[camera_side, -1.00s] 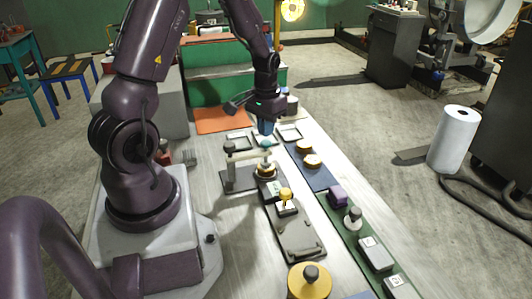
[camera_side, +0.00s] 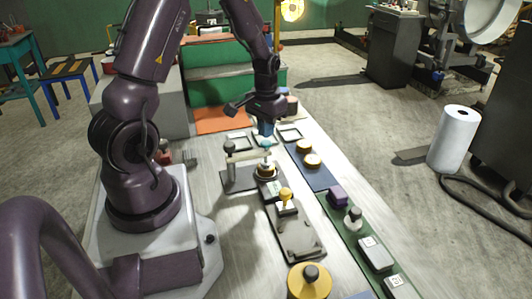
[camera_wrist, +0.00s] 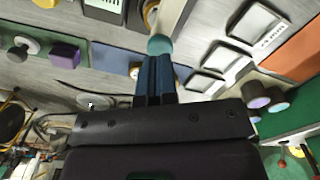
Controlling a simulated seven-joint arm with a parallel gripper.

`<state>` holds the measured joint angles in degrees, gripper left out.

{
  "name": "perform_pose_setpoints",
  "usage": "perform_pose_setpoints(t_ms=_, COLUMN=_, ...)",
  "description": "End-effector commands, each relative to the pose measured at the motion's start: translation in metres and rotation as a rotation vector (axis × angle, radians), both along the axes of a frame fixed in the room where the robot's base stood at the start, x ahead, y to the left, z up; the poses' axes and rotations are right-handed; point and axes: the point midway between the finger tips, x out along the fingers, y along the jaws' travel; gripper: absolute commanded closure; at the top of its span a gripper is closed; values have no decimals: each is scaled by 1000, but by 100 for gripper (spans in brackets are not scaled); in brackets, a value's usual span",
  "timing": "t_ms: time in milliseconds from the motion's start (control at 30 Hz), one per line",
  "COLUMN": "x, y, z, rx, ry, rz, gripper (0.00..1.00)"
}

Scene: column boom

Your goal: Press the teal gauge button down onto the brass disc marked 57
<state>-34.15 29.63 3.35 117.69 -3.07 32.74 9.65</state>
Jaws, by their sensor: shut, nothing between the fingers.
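The teal gauge button (camera_side: 265,142) sits at the end of the gauge arm, above a brass disc (camera_side: 266,171) on a dark base plate. A short pale stem shows between button and disc; whether it touches the disc I cannot tell. The number on the disc is not readable. My gripper (camera_side: 266,134) is shut and empty, its blue fingers pointing down with the tips at the button's top. Contact looks likely but is not certain.
The gauge post (camera_side: 230,152) stands left of the button. A yellow-knobbed stamp (camera_side: 286,200) sits nearer the camera. Two brass discs (camera_side: 312,161) lie on a blue mat to the right. Pale square trays (camera_side: 290,134) lie behind, beside an orange mat (camera_side: 220,120).

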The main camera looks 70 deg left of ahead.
Motion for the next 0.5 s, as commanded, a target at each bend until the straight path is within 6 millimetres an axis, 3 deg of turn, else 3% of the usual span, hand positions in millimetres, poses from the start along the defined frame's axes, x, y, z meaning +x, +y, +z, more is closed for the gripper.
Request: perform_pose_setpoints(t_ms=500, x=0, y=0, z=-8, rx=0, ry=1, rz=0, gripper=100)
